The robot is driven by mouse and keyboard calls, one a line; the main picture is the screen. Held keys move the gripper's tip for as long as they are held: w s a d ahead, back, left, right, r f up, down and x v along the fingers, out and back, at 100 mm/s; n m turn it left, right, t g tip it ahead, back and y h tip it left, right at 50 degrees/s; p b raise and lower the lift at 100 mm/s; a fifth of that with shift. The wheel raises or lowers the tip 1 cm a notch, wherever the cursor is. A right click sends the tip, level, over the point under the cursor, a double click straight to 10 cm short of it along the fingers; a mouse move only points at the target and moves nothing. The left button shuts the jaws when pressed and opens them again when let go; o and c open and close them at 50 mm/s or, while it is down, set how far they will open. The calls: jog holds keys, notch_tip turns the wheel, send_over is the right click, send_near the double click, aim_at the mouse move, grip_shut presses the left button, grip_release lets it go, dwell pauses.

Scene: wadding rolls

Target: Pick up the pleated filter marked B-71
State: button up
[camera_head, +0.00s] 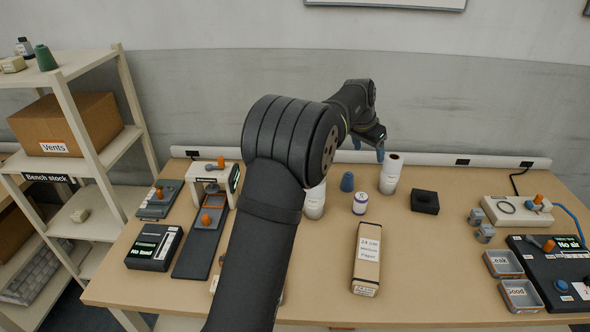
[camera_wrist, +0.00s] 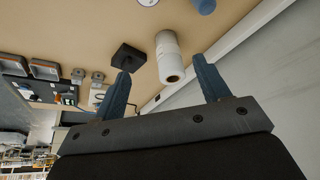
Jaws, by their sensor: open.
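I cannot read a B-71 mark on anything, and I cannot tell which thing is the pleated filter. My gripper (camera_head: 369,149) is at the back of the bench, behind and above a white roll stack (camera_head: 390,177). In the wrist view my gripper (camera_wrist: 162,66) has its two blue fingers wide apart with nothing held. The white roll stack (camera_wrist: 168,52) shows in the gap between them, farther off. A black square block (camera_head: 424,201) with a hollow top lies right of the stack; it also shows by the left fingertip in the wrist view (camera_wrist: 128,57).
A labelled filter-paper box (camera_head: 367,255) lies in front. Trays (camera_head: 520,296) and a black test panel (camera_head: 556,285) fill the right. Shelves stand left.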

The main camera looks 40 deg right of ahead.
aim_at(358, 198)
jog(key=a+f+n, duration=0.2)
jog(key=a+f, duration=0.4)
jog(key=shift+t, duration=0.4)
jog(key=x, duration=0.7)
jog(key=s+x, duration=0.1)
jog(key=x, duration=0.3)
jog(key=shift+f, duration=0.25)
jog(key=shift+x, duration=2.75)
jog(key=shift+s, duration=0.1)
jog(key=shift+r, duration=0.1)
jog(key=c, duration=1.1)
